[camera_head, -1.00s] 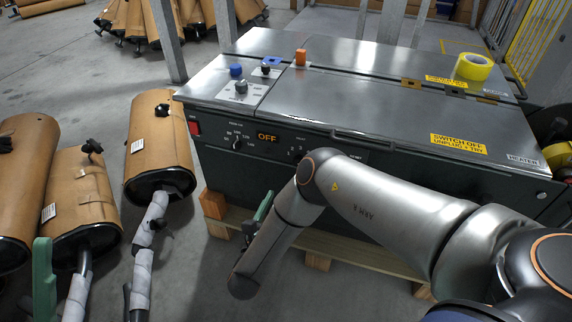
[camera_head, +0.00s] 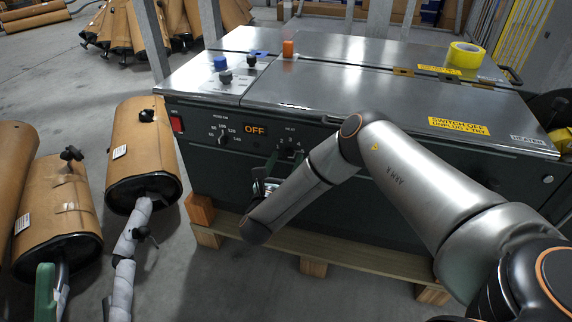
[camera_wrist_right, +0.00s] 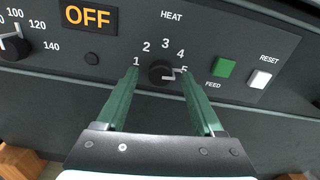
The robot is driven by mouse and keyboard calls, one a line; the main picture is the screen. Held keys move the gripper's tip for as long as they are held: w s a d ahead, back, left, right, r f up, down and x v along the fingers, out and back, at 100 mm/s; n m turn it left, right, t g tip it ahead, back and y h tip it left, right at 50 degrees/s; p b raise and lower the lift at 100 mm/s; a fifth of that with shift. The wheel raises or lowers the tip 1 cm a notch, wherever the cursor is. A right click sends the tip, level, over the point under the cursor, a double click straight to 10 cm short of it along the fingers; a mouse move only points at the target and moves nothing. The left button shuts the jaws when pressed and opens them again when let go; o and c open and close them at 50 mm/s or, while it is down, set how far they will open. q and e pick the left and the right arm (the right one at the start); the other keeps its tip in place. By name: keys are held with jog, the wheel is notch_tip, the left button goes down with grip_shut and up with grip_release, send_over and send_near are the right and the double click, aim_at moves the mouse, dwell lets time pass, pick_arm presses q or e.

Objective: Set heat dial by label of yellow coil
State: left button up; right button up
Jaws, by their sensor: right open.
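The heat dial (camera_wrist_right: 160,73) is a black knob below the word HEAT, ringed by numbers 1 to 5. Its pale pointer points right, near the 5. My right gripper (camera_wrist_right: 160,78) is open, its green fingers on either side of the dial; contact is unclear. In the head view the dial (camera_head: 289,152) is small, beside the right gripper (camera_head: 272,170). The yellow coil (camera_head: 466,55) lies on the machine top at the back right; no label on it is readable. A green finger, seemingly of my left gripper (camera_head: 45,291), shows at lower left.
The panel also has a temperature dial (camera_head: 223,139), an OFF display (camera_head: 255,130), a green FEED button (camera_wrist_right: 224,68) and a white RESET button (camera_wrist_right: 260,79).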

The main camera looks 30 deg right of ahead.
jog(key=shift+w+d, duration=0.15)
jog(key=shift+d, duration=0.05)
grip_shut()
dwell(0.5)
